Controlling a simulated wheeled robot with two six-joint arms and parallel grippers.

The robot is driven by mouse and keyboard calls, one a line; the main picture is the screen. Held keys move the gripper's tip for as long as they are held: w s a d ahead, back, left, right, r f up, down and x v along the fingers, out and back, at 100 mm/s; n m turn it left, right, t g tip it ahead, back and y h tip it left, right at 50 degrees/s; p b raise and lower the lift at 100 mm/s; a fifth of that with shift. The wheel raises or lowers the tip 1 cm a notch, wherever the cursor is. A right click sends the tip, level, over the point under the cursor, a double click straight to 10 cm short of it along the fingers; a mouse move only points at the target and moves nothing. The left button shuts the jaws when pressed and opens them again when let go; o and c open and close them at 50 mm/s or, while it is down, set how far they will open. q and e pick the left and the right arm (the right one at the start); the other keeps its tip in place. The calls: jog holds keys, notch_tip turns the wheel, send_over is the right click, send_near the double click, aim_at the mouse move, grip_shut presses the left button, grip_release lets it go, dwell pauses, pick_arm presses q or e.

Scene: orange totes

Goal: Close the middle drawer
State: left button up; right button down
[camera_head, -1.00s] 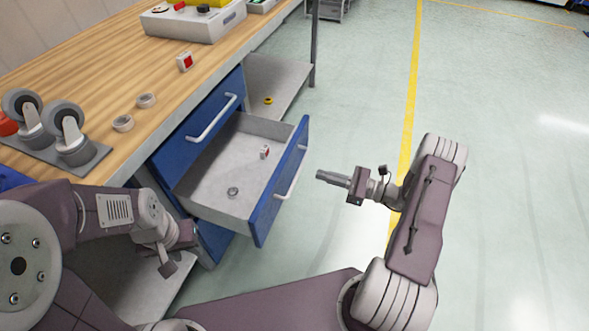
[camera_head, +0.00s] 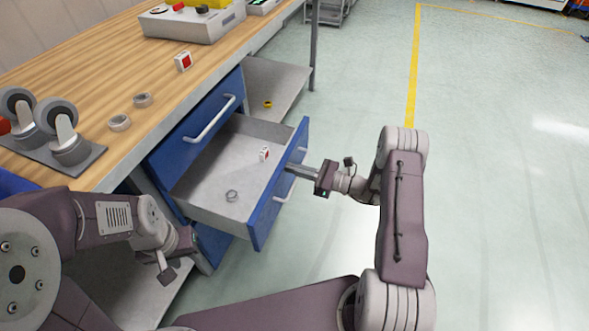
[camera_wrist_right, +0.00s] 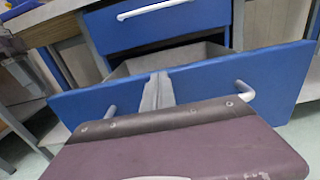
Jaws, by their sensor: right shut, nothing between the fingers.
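The middle drawer (camera_head: 222,188) stands pulled out under the workbench, with a blue front (camera_head: 262,215) and a grey inside. A small red-and-white block and a ring lie in it. Its front and handle (camera_wrist_right: 243,91) also show in the right wrist view. My right gripper (camera_head: 294,168) is shut and empty, its tips at the outer face of the drawer front, near the handle; whether they touch it I cannot tell. In the right wrist view its fingers (camera_wrist_right: 157,92) lie against the blue panel in the picture. My left gripper (camera_head: 168,268) hangs left of the drawer, its jaw state unclear.
The upper drawer (camera_head: 200,125) is closed. The wooden bench top (camera_head: 95,75) carries casters (camera_head: 66,140), rings (camera_head: 120,122), a red-and-white block (camera_head: 183,61) and a control box (camera_head: 190,22). A lower shelf (camera_head: 272,88) holds a yellow ring. The floor to the right is clear.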

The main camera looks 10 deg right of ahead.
jog(key=b+x, duration=0.5)
jog(key=x, duration=2.1)
jog(key=shift+r+b, duration=0.2)
jog(key=shift+b, duration=0.1)
jog(key=shift+w+a+r, duration=0.1)
jog(key=shift+w, duration=0.05)
